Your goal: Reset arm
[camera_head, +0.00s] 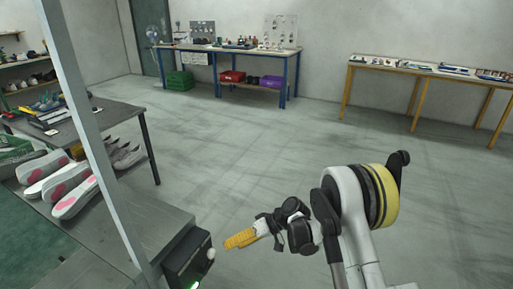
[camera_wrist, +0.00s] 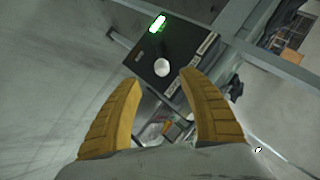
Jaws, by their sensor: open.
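My gripper (camera_head: 241,239) is at the lower middle of the head view, with yellow fingers pointing left. In the wrist view my gripper (camera_wrist: 165,100) has its two yellow fingers spread wide apart, with nothing between them. My white arm with a yellow band rises at the lower right of the head view. A dark box (camera_head: 187,262) with a white round knob (camera_head: 210,254) and a green light stands just left of the fingertips. The box (camera_wrist: 150,50) and the knob (camera_wrist: 162,67) also show beyond the fingertips in the wrist view, apart from them.
A grey bench (camera_head: 150,222) with a metal post (camera_head: 92,140) is at the left, with several pink-marked white shoe parts (camera_head: 72,188) on it. A blue-framed table (camera_head: 235,48) and a yellow-legged table (camera_head: 425,70) stand along the back wall. The floor between is clear.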

